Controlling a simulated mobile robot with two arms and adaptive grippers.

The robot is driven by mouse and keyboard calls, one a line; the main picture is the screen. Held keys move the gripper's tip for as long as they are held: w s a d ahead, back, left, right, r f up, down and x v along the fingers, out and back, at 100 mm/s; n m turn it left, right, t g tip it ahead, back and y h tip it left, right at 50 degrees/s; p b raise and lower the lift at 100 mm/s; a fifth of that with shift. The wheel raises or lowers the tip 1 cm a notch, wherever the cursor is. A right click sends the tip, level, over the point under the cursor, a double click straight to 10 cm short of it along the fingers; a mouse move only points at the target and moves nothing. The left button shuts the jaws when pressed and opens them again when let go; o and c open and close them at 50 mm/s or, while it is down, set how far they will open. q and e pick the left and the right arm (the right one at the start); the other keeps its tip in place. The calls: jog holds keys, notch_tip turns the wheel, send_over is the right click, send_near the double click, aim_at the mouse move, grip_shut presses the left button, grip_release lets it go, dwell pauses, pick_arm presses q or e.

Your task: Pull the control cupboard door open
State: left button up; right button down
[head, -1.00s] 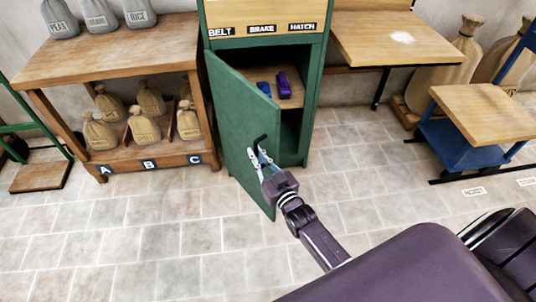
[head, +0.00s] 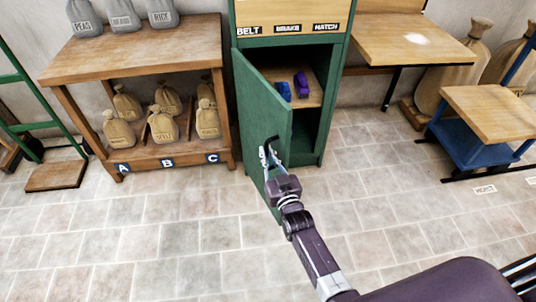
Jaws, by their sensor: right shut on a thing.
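The green control cupboard (head: 328,100) stands at the back middle of the head view. Its door (head: 262,125) is hinged on the left and stands ajar, swung out toward me. The interior shows a shelf with a blue item (head: 283,91) and a purple item (head: 301,84). A dark handle (head: 267,150) is on the door near its free edge. My right gripper (head: 273,163) is at the handle and shut on it. My left gripper is not in view.
A wooden shelf table (head: 140,62) with several sacks stands left of the cupboard. The tiled floor (head: 170,245) in front is clear.

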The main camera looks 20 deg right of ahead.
jog(key=c, duration=2.4)
grip_release()
jog(key=shift+w+r, duration=0.1)
jog(key=shift+r, duration=0.1)
jog(key=shift+o, duration=0.4)
jog(key=shift+w+f, duration=0.1)
jog(key=shift+f, duration=0.05)
jog(key=s, duration=1.2)
jog(key=shift+d, duration=0.2)
jog(key=shift+c, duration=0.5)
